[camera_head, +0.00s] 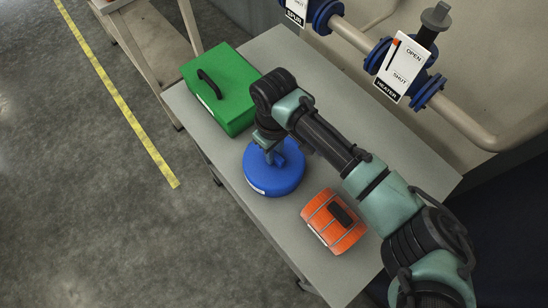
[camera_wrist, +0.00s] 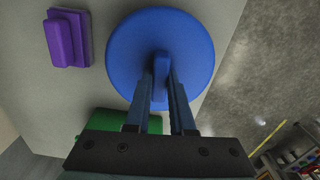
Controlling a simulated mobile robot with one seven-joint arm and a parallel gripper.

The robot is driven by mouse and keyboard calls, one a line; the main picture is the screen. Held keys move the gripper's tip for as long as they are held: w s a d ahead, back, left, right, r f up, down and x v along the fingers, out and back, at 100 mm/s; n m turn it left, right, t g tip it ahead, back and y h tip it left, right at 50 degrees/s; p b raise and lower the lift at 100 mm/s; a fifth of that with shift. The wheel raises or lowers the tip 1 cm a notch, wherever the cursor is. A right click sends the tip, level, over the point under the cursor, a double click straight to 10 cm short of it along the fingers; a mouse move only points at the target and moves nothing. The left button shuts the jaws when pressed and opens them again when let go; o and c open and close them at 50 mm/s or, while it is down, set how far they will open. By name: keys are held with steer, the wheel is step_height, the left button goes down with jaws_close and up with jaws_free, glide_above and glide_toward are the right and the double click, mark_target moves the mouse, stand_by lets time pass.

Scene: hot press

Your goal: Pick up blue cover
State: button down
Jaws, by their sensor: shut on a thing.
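The blue cover (camera_head: 273,178) is a round lid on the grey table, between a green box and an orange case. It also shows in the wrist view (camera_wrist: 125,60), with a raised blue handle at its middle. My gripper (camera_head: 272,154) is above the cover, pointing down. In the wrist view my gripper (camera_wrist: 162,80) has its two fingers on either side of the handle, shut on it. The cover looks level. I cannot tell whether it touches the table. The arm hides part of its far side in the head view.
The green box (camera_head: 220,88) with a black handle stands to the upper left. The orange case (camera_head: 333,222) lies to the lower right. A purple block (camera_wrist: 68,38) shows in the wrist view. Pipes with a HEATER sign (camera_head: 402,68) run along the wall behind the table (camera_head: 235,195).

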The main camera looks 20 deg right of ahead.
step_height(320, 180, up, 10)
steer(key=shift+b, duration=0.3)
steer(key=shift+r, duration=0.1)
stand_by(0.7)
